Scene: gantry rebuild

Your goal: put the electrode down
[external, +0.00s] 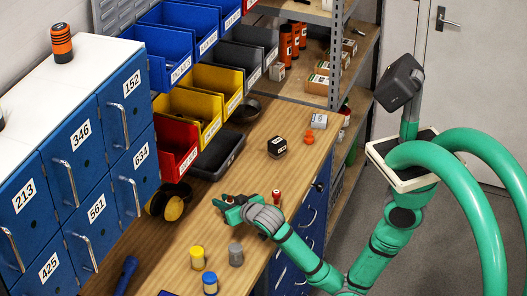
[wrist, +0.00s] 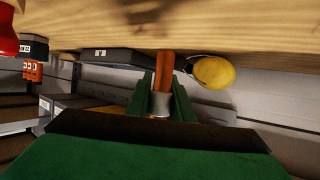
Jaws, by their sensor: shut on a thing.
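My gripper (external: 226,203) is low over the wooden workbench, near its middle, in the external view. In the wrist view my gripper (wrist: 164,98) has its two green fingers closed on the electrode (wrist: 165,66), a copper-orange piece with a pale metal part between the fingers. The electrode points away from the wrist camera, towards the bench surface and the bins behind. In the external view it is too small and too covered by the fingers to make out well. I cannot tell whether it touches the bench.
Yellow earmuffs (external: 173,208) lie left of my gripper, and a black tray (external: 217,155) lies behind it. A red-topped item (external: 276,198) stands close on the right. Yellow (external: 197,258), grey (external: 235,254) and blue (external: 210,283) pots stand in front. Bare wood (external: 240,172) lies behind my gripper.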

